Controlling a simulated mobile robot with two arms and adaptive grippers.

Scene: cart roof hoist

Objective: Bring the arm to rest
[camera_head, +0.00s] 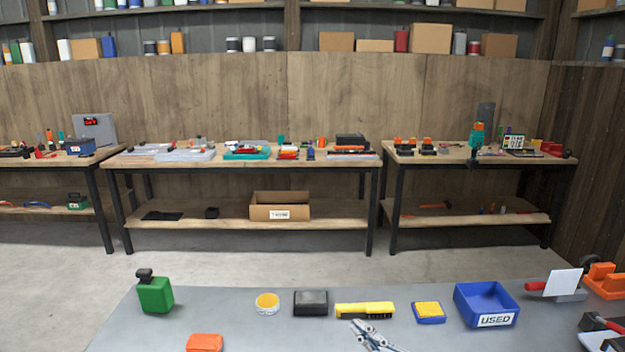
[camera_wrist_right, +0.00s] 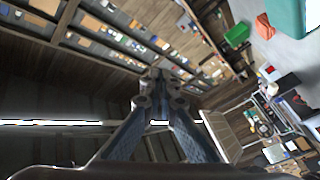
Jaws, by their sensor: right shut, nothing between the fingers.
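My right gripper (camera_head: 362,328) shows at the bottom edge of the head view, in front of the near grey table's items. Its metal fingers point up and left in that view. In the right wrist view its fingers (camera_wrist_right: 160,82) come together at the tips, shut with nothing between them. The rest of the right arm is cut off by the frame. My left gripper is not in view.
A grey table (camera_head: 240,330) holds a green canister (camera_head: 155,294), a yellow brush (camera_head: 365,309), a dark block (camera_head: 310,303), a blue bin (camera_head: 486,304) marked USED and an orange block (camera_head: 205,343). Workbenches (camera_head: 240,162) stand beyond open floor (camera_head: 220,262).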

